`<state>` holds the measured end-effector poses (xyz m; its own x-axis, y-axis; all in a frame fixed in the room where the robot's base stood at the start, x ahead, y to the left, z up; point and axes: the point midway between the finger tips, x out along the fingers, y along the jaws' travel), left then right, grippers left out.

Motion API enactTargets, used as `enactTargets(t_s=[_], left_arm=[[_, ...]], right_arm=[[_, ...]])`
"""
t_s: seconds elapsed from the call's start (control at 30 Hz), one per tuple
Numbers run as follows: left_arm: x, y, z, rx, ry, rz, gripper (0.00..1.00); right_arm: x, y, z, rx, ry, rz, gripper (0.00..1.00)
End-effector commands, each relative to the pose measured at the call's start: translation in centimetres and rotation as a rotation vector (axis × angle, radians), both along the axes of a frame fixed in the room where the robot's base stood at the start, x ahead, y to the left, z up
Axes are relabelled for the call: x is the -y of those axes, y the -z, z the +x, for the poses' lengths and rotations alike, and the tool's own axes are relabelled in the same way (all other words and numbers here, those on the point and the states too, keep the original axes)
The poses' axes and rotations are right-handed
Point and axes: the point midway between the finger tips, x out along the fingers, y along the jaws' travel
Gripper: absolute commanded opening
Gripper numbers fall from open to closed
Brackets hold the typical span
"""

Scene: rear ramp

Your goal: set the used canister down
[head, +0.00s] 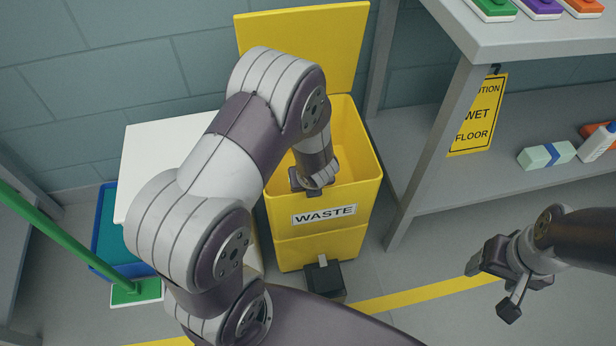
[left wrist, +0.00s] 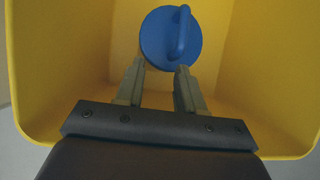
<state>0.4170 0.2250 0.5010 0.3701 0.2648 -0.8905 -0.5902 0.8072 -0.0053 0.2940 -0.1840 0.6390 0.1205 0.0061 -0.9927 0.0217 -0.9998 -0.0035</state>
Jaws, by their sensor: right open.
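The used canister (left wrist: 168,38) shows in the left wrist view as a blue round top with a raised handle, inside the yellow waste bin (head: 324,240). My left gripper (left wrist: 160,68) has its two fingers apart, with nothing between them, and the canister lies beyond the fingertips. In the head view my left arm reaches down into the bin; its fingers and the canister are hidden there. The bin's wall also shows in the left wrist view (left wrist: 60,60). My right gripper (head: 492,289) is open and empty, over the floor at the right.
The bin's yellow lid (head: 305,40) stands open. A black pedal (head: 324,278) juts from its base. At the left are a white-topped unit (head: 150,150), a blue tub (head: 108,225) and a green-handled mop (head: 60,235). A grey shelf (head: 540,190) with a wet-floor sign (head: 478,115) stands right.

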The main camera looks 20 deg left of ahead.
Motion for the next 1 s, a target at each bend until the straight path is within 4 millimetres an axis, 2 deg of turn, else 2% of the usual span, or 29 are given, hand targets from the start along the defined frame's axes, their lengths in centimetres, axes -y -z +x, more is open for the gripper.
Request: enactTargets(t_s=[0.07, 0.3, 0.4, 0.57, 0.63, 0.67, 0.73, 0.83, 0.9, 1.0], left_arm=[[0.0, -1.7, -0.3, -0.008, 0.001, 0.0, 0.38], [1.8, -7.9, -2.6, 0.001, 0.003, 0.002, 0.38], [2.5, -9.9, -3.5, 0.001, 0.003, 0.002, 0.38], [3.0, -11.5, -4.3, 0.002, -0.002, 0.001, 0.38], [2.8, -12.2, -4.6, 0.015, -0.086, -0.023, 0.38], [2.5, -12.7, -4.8, 0.028, -0.166, -0.045, 0.38], [1.5, -14.2, -5.7, 0.074, -0.469, -0.134, 0.38], [0.8, -16.6, -8.2, 0.155, -1.063, -0.318, 0.38], [1.1, -18.0, -9.9, 0.199, -1.472, -0.445, 0.38], [2.4, -19.4, -11.5, 0.23, -1.953, -0.599, 0.38]], right_arm=[[0.0, -2.0, 0.0, 0.0, 0.0, 0.0, 0.68], [0.0, -5.1, 0.0, 0.001, 0.0, 0.0, 0.68], [0.0, -6.2, 0.0, 0.001, 0.0, 0.0, 0.68], [0.0, -7.0, 0.0, 0.0, 0.0, 0.0, 0.68], [0.0, -7.0, 0.0, 0.0, 0.0, 0.0, 0.68], [0.0, -7.0, 0.0, 0.0, 0.0, 0.0, 0.68], [0.0, -7.0, 0.0, 0.0, 0.0, 0.0, 0.68], [0.0, -6.9, 0.0, 0.0, 0.0, 0.0, 0.68], [0.0, -6.9, 0.0, 0.0, 0.0, 0.0, 0.68], [0.0, -6.9, 0.0, 0.0, 0.0, 0.0, 0.68]])
